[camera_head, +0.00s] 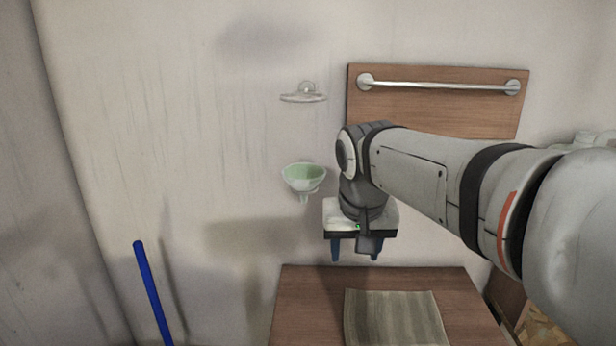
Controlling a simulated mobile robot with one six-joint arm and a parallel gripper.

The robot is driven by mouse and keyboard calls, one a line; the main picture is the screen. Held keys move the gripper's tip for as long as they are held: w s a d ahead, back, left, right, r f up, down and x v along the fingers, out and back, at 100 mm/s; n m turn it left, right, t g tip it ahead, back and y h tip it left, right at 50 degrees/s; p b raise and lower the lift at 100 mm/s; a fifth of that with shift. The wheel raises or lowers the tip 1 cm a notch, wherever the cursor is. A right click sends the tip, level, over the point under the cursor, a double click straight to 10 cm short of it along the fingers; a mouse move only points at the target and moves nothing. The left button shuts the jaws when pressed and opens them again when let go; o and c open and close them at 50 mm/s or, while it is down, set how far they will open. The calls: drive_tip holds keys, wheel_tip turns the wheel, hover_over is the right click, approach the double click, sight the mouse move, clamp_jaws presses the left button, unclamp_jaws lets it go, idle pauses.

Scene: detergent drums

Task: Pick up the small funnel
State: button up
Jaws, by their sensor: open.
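The small funnel (303,178) is pale green, with a wide bowl and a short spout pointing down. It is at the wall, left of my gripper, and seems to be held there; how it is held is hard to make out. My gripper (355,256) points down with its two blue fingers apart and nothing visible between them. It is to the right of the funnel, lower in the picture, and not touching it. My arm reaches in from the right.
A wooden table (310,300) with a striped mat (395,318) lies below my gripper. A small wall fixture (303,94) is above the funnel. A wooden panel with a metal rail (440,85) is behind my arm. A blue pole (152,292) stands at lower left.

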drive_tip(key=t+p, duration=0.1)
approach(301, 186)
wheel_tip(301, 186, down, 5)
drive_tip(key=w+f, duration=0.4)
drive_tip(key=f, duration=0.1)
drive_tip(key=shift+w+d+f, duration=0.15)
drive_tip(key=shift+d, duration=0.05)
drive_tip(key=shift+w+f, duration=0.15)
drive_tip(key=shift+f, duration=0.3)
drive_tip(key=shift+c, duration=0.5)
drive_tip(key=c, duration=1)
